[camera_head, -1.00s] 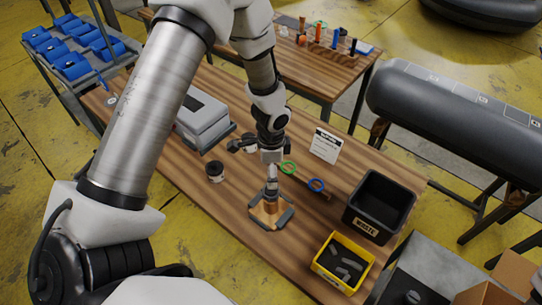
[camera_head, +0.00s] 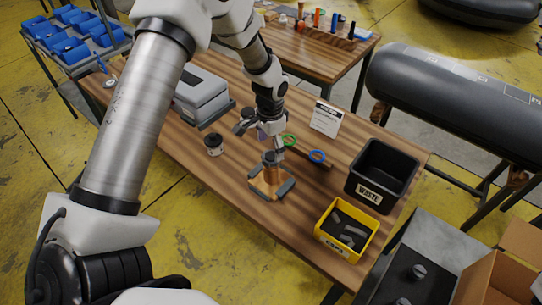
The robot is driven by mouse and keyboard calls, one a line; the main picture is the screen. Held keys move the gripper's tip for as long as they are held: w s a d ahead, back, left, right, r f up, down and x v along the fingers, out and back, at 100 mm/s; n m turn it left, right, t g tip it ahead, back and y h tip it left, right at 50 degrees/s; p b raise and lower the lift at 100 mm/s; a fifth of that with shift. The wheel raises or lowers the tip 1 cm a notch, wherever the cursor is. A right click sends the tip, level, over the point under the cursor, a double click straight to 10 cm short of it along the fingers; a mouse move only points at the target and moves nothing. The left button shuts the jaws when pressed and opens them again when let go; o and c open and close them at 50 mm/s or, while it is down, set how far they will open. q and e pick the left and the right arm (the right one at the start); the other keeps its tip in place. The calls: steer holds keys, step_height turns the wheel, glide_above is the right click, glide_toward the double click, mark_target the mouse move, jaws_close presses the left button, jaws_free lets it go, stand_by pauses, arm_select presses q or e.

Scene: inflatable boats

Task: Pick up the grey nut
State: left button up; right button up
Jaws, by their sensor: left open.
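A small grey piece (camera_head: 269,158), which looks like the grey nut, sits on top of a copper-coloured upright part; its exact shape is too small to tell. That part stands in a wooden fixture with grey edges (camera_head: 283,190) on the workbench. My left gripper (camera_head: 267,142) comes down from above and is open, with its fingertips just above or beside the grey piece. I cannot tell whether they touch it. The fingers partly hide the area behind. My right gripper is not in view.
The wooden workbench (camera_head: 190,150) also holds a black waste bin (camera_head: 368,192), a yellow bin with grey parts (camera_head: 325,236), a small jar (camera_head: 214,145), a grey case (camera_head: 202,95), a sign (camera_head: 326,118), and green (camera_head: 288,140) and blue (camera_head: 317,156) rings.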

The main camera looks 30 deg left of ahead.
mark_target(271, 155)
arm_select(q)
steer(key=shift+s+d+f+p, duration=0.2)
steer(key=shift+s+d+f, duration=0.1)
steer(key=shift+f, duration=0.15)
steer(key=shift+s+d+f+p, duration=0.15)
steer(key=shift+s+d+f, duration=0.1)
steer(key=shift+f, duration=0.2)
steer(key=shift+w+a+f, duration=0.1)
steer(key=shift+a+f, duration=0.05)
steer(key=shift+f, duration=0.2)
steer(key=shift+w+a+f, duration=0.15)
steer(key=shift+w+f, duration=0.1)
steer(key=shift+w+a+f, duration=0.1)
steer(key=shift+w, duration=0.05)
steer(key=shift+c, duration=0.3)
steer(key=c, duration=0.6)
steer(key=shift+c, duration=1.1)
steer(key=shift+s+d+r, duration=0.2)
steer(key=shift+s+r, duration=0.05)
steer(key=shift+w+a, duration=0.1)
steer(key=shift+w, duration=0.05)
